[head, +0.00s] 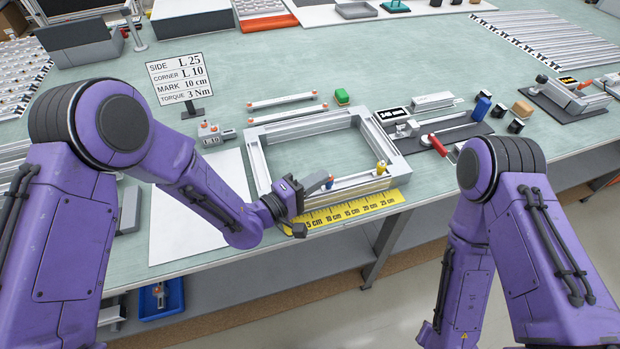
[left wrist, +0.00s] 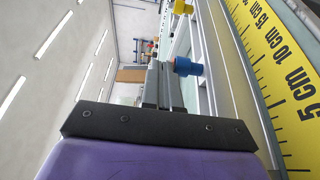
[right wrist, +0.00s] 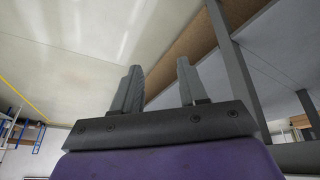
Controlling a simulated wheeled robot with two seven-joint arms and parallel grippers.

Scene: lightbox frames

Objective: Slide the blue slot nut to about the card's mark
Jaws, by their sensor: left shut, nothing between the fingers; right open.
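The blue slot nut (head: 329,182) sits on the near rail of the aluminium frame (head: 258,160), with an orange top. In the head view it is roughly level with the 10 cm label of the yellow ruler (head: 350,210). The card (head: 180,78) reads MARK 10 cm. My left gripper (head: 314,183) is shut and empty, its tips close to the nut's left side. In the left wrist view the blue nut (left wrist: 187,66) is just beside the fingertips (left wrist: 165,80); I cannot tell whether they touch. My right gripper (right wrist: 160,85) is open and empty, low near the bench's front.
A yellow slot nut (head: 381,167) sits farther right on the same rail. A red-handled tool (head: 438,145) and a dark mat (head: 460,135) lie right of the frame. A white sheet (head: 190,220) lies left. The bench's front edge runs close below the ruler.

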